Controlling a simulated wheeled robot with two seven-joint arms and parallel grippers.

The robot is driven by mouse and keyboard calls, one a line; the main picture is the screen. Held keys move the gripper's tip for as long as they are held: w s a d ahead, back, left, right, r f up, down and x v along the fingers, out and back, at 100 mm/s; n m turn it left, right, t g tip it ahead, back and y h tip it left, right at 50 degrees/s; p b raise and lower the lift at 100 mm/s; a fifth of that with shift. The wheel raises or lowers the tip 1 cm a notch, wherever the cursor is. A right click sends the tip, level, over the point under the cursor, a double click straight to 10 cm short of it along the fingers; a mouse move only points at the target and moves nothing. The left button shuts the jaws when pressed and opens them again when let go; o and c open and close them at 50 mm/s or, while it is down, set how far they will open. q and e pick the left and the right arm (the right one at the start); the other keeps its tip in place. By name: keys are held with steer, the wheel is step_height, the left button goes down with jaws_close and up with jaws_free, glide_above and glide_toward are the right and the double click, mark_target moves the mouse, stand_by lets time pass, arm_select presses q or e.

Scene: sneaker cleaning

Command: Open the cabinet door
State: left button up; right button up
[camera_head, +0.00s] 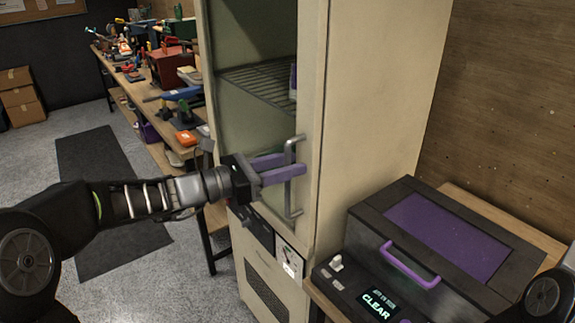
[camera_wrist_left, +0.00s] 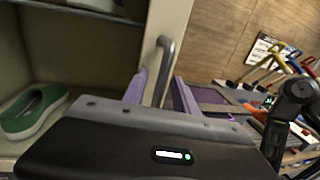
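A tall beige cabinet (camera_head: 372,110) stands in the middle of the head view. A grey bar handle (camera_head: 294,211) is fixed upright on its front. It also shows in the left wrist view (camera_wrist_left: 166,58). My left gripper (camera_head: 296,163) is at the handle, with its purple fingers on either side of the bar. A gap shows between the fingers, so it looks open around the bar. The inside of the cabinet is visible, with a wire shelf (camera_head: 262,84) and a green shoe (camera_wrist_left: 33,110). I cannot tell whether a clear door pane covers it. My right gripper is not seen.
A black box with a purple lid panel (camera_head: 447,236) and a display sits on a bench right of the cabinet. A cluttered workbench (camera_head: 160,150) runs behind on the left. A dark mat (camera_head: 95,175) lies on open floor. Cardboard boxes (camera_head: 20,97) stand far left.

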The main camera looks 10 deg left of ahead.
arm_select(q)
steer(key=shift+c, duration=0.4)
jaws_close()
stand_by(0.9)
